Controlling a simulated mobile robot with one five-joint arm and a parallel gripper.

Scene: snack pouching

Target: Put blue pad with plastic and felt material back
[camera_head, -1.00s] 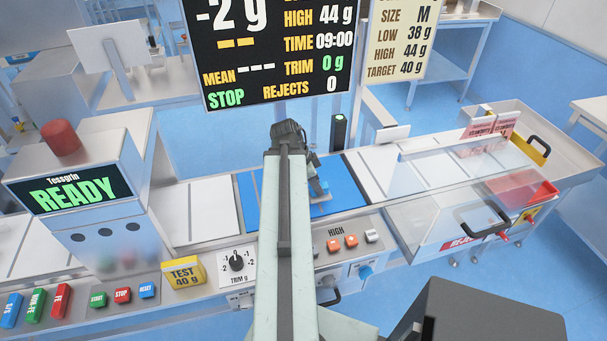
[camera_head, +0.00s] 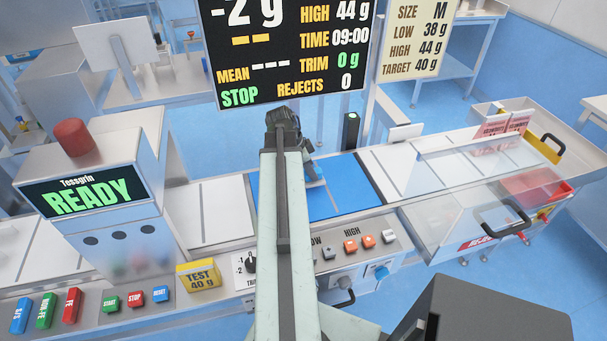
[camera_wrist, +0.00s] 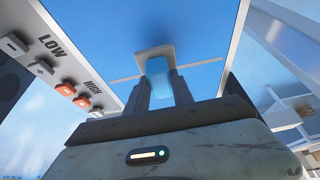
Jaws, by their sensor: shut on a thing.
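My gripper (camera_wrist: 158,88) is shut on the pad, a light blue block (camera_wrist: 157,67) with a pale flat face (camera_wrist: 146,53) at its far end. The fingers stand on either side of the block in the wrist view. In the head view my gripper (camera_head: 312,170) is over the blue weighing plate (camera_head: 345,199), partly hidden behind my arm. The pad's pale edge (camera_head: 317,184) shows there, low at the plate. I cannot tell whether the pad touches the plate.
A control panel with buttons (camera_head: 350,246) runs along the plate's near side. A black post (camera_head: 351,131) stands behind it. A clear-covered reject bin (camera_head: 455,222) is at right. The READY console (camera_head: 90,195) and yellow test block (camera_head: 197,276) are at left.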

